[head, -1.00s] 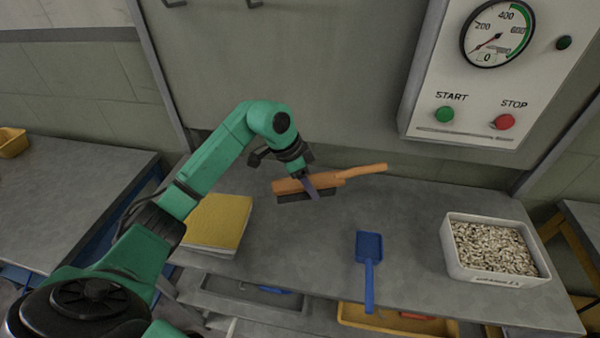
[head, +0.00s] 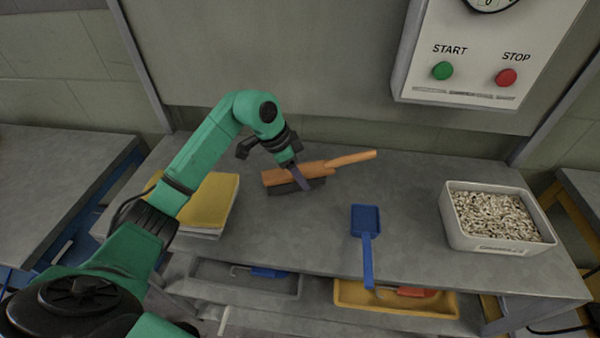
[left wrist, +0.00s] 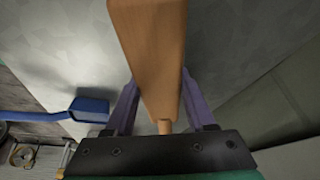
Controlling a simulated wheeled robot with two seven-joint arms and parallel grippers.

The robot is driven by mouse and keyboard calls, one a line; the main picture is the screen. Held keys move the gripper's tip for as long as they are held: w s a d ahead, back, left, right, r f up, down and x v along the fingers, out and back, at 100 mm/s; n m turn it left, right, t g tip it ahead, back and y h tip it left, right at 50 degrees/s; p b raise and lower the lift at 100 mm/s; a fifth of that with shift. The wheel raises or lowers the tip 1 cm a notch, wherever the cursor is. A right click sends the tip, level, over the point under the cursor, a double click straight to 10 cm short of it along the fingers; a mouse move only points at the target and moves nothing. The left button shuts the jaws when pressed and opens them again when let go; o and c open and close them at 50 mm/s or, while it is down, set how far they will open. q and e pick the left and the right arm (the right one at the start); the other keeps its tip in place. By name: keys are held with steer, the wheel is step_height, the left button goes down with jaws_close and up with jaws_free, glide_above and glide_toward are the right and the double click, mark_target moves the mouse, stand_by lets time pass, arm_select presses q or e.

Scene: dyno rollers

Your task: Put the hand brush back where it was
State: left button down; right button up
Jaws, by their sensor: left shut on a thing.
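The hand brush (head: 282,173) has an orange wooden back and handle and dark bristles facing down. It is at the back of the grey workbench (head: 290,225), its handle pointing right. My left gripper (head: 301,181) is shut on the brush's back, coming from above. Whether the bristles touch the bench top cannot be told for sure. In the left wrist view the brush's orange wood (left wrist: 150,50) lies between the two purple fingers. My right gripper is not in view.
A blue scoop (head: 366,220) lies mid-bench, its handle over the front edge. A white tub of pale pieces (head: 455,232) stands right; a yellow pad on a stack (head: 222,190) lies left. Grey (head: 215,283) and yellow (head: 350,294) trays sit below. A START/STOP panel (head: 480,95) hangs behind.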

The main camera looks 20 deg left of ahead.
arm_select(q)
steer(key=shift+f, duration=0.45)
steer(key=shift+c, duration=0.8)
jaws_free()
